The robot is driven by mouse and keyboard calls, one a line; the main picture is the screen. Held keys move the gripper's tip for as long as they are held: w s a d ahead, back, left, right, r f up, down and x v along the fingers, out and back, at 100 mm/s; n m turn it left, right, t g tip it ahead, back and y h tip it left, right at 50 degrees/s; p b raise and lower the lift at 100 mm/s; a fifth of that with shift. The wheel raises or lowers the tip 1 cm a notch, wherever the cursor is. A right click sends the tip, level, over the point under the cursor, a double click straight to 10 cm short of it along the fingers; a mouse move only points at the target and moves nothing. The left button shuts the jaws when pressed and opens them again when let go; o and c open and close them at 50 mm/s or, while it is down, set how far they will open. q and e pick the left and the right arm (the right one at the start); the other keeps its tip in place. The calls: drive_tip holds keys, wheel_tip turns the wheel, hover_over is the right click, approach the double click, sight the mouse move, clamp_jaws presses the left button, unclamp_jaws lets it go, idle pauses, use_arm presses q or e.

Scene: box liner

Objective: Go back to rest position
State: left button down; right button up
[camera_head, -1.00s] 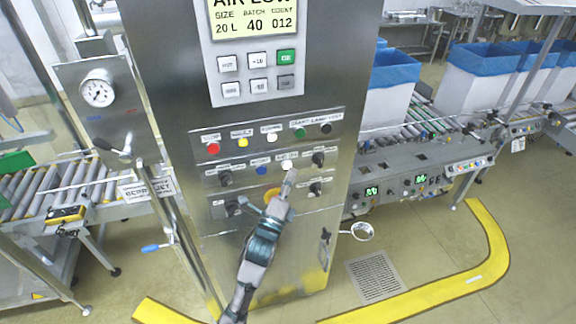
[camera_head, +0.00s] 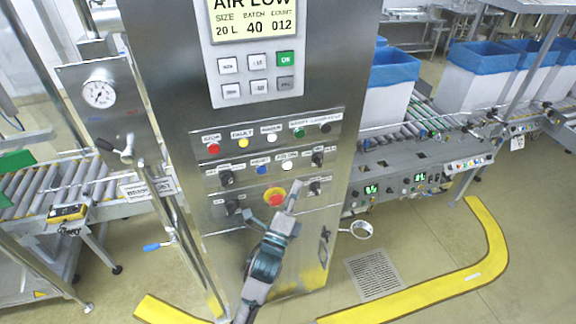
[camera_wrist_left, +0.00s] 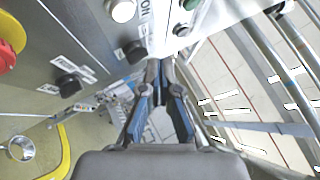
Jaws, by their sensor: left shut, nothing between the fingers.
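My left gripper (camera_head: 291,197) comes up from the bottom of the head view in front of the steel control cabinet (camera_head: 165,75). Its fingers are shut with nothing between them. The fingertips are just right of the red emergency button on a yellow ring (camera_head: 275,197). In the left wrist view the closed fingers (camera_wrist_left: 160,68) point toward the cabinet's panel, with black selector knobs close by. Whether the fingertips touch the panel cannot be told. My right gripper is not in view.
The cabinet's display (camera_head: 254,22) reads AIR LOW. Blue-lined boxes (camera_head: 392,72) stand on the right conveyor. Yellow floor marking (camera_head: 425,295) curves at the front right.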

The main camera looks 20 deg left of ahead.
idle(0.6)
